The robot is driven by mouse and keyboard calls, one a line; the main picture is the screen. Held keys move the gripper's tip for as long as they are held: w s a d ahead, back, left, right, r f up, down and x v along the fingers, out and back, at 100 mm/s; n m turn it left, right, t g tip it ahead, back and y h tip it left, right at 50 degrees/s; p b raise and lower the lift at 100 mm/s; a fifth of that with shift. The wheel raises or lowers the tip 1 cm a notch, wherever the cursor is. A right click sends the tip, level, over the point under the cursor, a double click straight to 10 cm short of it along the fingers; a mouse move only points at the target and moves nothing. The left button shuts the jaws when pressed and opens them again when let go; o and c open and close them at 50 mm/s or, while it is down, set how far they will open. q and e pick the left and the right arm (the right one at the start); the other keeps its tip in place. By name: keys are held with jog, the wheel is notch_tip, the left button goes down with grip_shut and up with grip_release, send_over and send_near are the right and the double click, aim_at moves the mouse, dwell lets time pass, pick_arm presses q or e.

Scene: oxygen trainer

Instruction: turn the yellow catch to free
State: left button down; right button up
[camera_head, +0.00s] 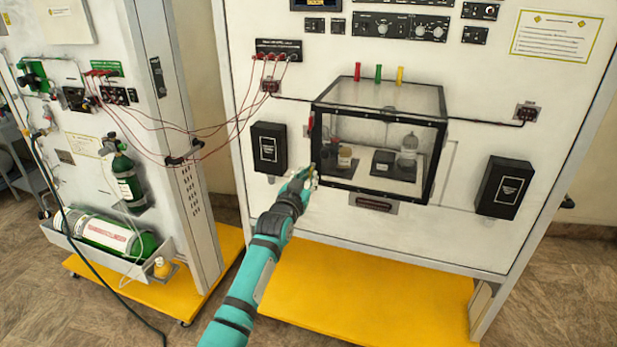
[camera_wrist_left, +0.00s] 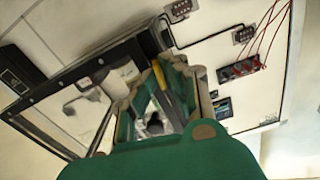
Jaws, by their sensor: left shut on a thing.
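The clear box with a black frame (camera_head: 378,116) is mounted on the white panel and shows several small items inside. My left gripper (camera_head: 309,174) is at the box's lower left front corner. In the left wrist view, my left gripper (camera_wrist_left: 160,92) has its green fingers around a thin yellow piece, which looks like the yellow catch (camera_wrist_left: 159,75). It is shut on this piece. The catch is mostly hidden by the fingers, so its exact angle is hard to tell. In the head view the gripper covers most of it. My right gripper is not in view.
A black box (camera_head: 269,148) is on the panel left of the clear box, and another (camera_head: 502,187) is to the right. Red wires (camera_head: 243,112) hang between the two panels. A yellow base (camera_head: 370,295) sticks out below.

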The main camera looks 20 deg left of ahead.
pick_arm(q)
jog(key=shift+f+n, duration=0.15)
jog(key=shift+n, duration=0.55)
jog(key=c, duration=1.5)
grip_release()
jog(key=shift+o, duration=0.2)
jog(key=s, duration=1.2)
jog(key=shift+a, duration=0.25)
